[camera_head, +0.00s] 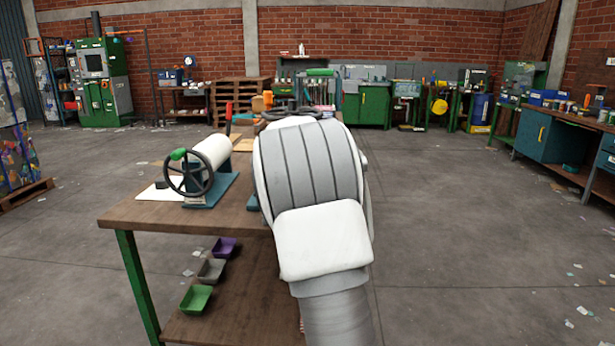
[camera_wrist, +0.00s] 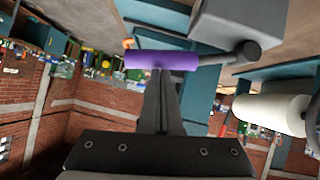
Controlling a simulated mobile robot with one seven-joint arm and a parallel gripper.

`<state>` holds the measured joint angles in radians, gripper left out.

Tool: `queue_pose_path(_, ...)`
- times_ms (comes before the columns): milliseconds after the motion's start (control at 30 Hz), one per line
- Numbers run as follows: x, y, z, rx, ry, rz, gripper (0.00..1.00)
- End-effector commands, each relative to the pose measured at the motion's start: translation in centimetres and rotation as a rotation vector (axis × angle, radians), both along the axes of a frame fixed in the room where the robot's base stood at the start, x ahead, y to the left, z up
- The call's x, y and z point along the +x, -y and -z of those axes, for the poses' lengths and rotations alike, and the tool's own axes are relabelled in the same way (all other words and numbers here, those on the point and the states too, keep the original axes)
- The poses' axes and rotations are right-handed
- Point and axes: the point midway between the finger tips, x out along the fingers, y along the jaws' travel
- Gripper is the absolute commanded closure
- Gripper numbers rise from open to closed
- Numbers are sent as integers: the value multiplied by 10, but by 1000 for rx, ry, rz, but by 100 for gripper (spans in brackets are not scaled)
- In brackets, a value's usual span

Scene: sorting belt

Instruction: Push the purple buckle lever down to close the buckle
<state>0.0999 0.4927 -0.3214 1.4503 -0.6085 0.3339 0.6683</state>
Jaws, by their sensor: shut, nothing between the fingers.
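The purple lever grip (camera_wrist: 163,60) is a short horizontal bar in the upper middle of the wrist view. A dark rod runs right from it to a dark round pivot (camera_wrist: 247,51) beside a grey block (camera_wrist: 240,22). My gripper (camera_wrist: 158,76) is shut and empty, its fingertips right at the middle of the purple grip. They overlap it in the picture; whether they touch cannot be told. In the head view my arm hides the lever and my gripper. The rest of the buckle cannot be made out.
A wooden workbench (camera_head: 150,212) carries a roller device with a black handwheel (camera_head: 190,174) left of my arm. A white roll (camera_wrist: 270,113) shows right in the wrist view. Purple, grey and green trays (camera_head: 196,298) lie on the lower shelf.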

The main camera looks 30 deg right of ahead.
Motion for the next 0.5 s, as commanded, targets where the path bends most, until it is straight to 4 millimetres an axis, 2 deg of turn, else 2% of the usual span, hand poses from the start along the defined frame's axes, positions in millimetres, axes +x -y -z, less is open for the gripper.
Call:
queue_pose_path(333,-1,1,2,1,-9,4,100)
queue_pose_path(500,-2,-1,-18,0,-5,1,100)
